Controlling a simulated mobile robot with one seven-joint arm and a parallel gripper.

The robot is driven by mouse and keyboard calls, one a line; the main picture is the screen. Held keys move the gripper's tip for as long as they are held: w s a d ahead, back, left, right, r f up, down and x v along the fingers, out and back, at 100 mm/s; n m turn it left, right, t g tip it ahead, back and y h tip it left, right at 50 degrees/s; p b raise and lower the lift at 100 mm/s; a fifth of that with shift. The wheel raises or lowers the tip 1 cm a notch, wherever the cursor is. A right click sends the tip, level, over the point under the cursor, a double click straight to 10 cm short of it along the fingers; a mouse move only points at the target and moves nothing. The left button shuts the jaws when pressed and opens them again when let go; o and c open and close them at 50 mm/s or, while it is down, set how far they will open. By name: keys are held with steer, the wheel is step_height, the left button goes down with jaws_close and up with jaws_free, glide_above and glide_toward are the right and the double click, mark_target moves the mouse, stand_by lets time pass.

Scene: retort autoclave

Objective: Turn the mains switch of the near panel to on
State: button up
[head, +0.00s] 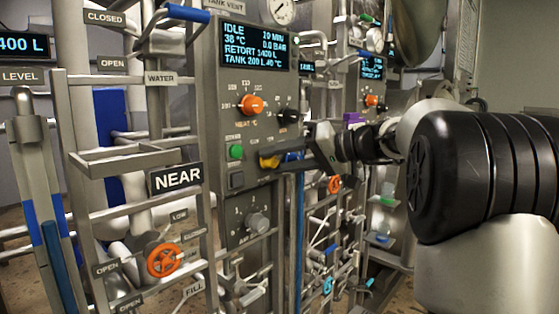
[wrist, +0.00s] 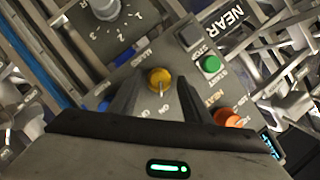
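The near panel (head: 222,110) is a grey box marked by a NEAR sign (head: 176,178) to its left. Its mains switch is a yellow knob, low on the panel in the head view (head: 268,162). In the wrist view the yellow mains knob (wrist: 158,76) sits beside a partly readable MAINS label, with small position lettering below it. A pale mark runs down its face; its setting is unclear. My gripper (wrist: 160,92) is open, one dark finger on each side of the knob. I cannot tell whether the fingers touch it. In the head view my gripper (head: 290,165) reaches in from the right.
A green start button (head: 236,152), a dark stop button (head: 236,180) and an orange heat knob (head: 251,105) are close by. A grey dial (head: 258,222) is below. Pipes and an orange valve wheel (head: 163,260) crowd the left. A second panel (head: 371,85) stands behind.

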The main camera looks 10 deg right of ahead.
steer(key=v, duration=1.7)
steer(key=shift+d+p, duration=0.2)
steer(key=shift+p, duration=0.2)
stand_by(0.6)
